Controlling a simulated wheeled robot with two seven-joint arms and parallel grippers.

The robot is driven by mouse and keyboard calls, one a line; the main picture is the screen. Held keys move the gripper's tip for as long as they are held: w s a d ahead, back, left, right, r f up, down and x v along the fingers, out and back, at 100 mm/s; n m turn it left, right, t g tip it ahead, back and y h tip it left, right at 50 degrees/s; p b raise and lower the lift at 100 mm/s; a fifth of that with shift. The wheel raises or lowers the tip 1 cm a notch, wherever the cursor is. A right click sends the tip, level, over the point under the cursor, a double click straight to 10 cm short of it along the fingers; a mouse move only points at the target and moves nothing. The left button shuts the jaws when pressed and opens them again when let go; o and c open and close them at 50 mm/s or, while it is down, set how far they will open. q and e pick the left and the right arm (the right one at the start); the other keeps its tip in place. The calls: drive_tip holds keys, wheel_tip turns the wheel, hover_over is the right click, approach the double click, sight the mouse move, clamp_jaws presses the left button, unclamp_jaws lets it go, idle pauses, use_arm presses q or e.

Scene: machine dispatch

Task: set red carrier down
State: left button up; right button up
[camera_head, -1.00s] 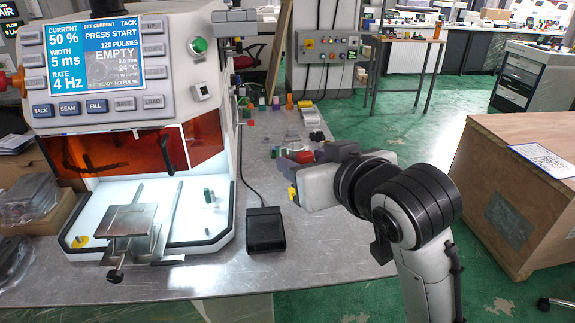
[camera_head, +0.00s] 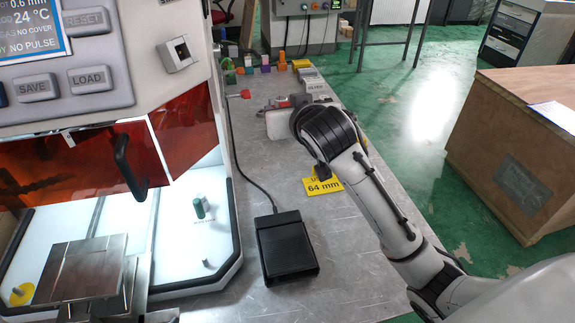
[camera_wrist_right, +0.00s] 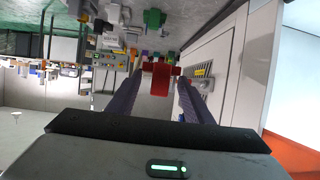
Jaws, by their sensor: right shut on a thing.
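The red carrier (camera_wrist_right: 160,78) shows in the right wrist view as a small red block between the fingertips of my right gripper (camera_wrist_right: 158,82). The gripper is shut on it. In the head view my right gripper (camera_head: 285,110) is over the far part of the grey bench, mostly hidden by its own wrist. Whether the carrier touches the bench is hidden. My left gripper is not in view.
The welding machine (camera_head: 100,75) with its lit chamber fills the left. A black pedal (camera_head: 286,248) and a yellow 64 mm tag (camera_head: 321,186) are on the near bench (camera_head: 345,270). Several small coloured parts stand at the far end. A wooden crate (camera_head: 530,150) stands right.

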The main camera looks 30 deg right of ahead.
drive_tip(key=b, duration=0.1)
hover_over(291, 162)
wheel_tip(291, 162, down, 5)
wheel_tip(291, 162, down, 4)
drive_tip(key=shift+r+h, duration=0.1)
drive_tip(key=shift+h, duration=0.2)
drive_tip(key=shift+f+b, duration=0.6)
drive_tip(key=shift+f, duration=2.15)
drive_tip(key=shift+f, duration=0.15)
drive_tip(key=o, duration=1.1)
